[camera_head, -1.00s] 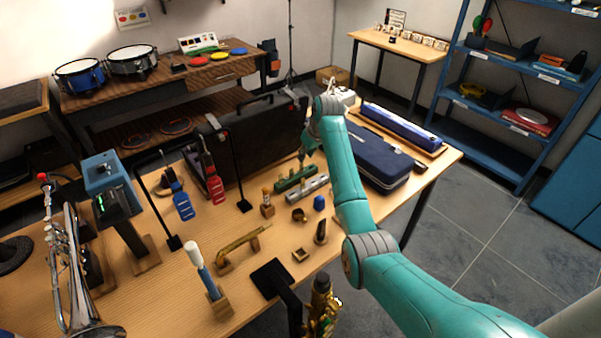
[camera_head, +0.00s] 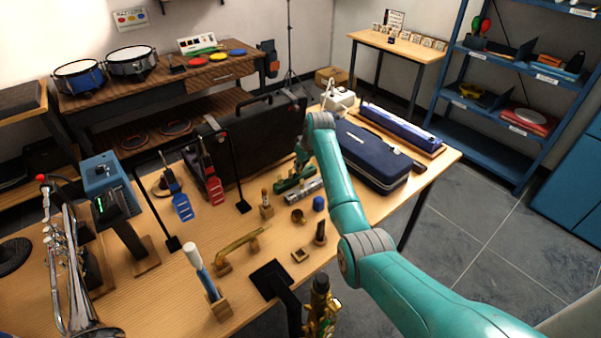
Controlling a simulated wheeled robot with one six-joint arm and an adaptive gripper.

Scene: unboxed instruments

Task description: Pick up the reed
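I cannot make out a reed with certainty. A small tan upright piece on a wooden block (camera_head: 267,205) stands mid-table and may hold it. A small square tan piece (camera_head: 300,255) lies nearer the front edge beside a dark upright mouthpiece-like piece (camera_head: 320,234). My gripper (camera_head: 301,166) is small and dark at the end of my teal arm, low over the far middle of the table, by a green harmonica-like bar (camera_head: 295,181). Its fingers are too small and covered to tell whether they are open, and nothing held can be seen.
A black open case (camera_head: 255,135) stands behind, a navy case (camera_head: 372,158) to the right. A silver bar (camera_head: 303,191), brass cup (camera_head: 298,216) and blue cylinder (camera_head: 319,203) lie close by. A trumpet (camera_head: 65,265) and black stand frame (camera_head: 241,170) are left.

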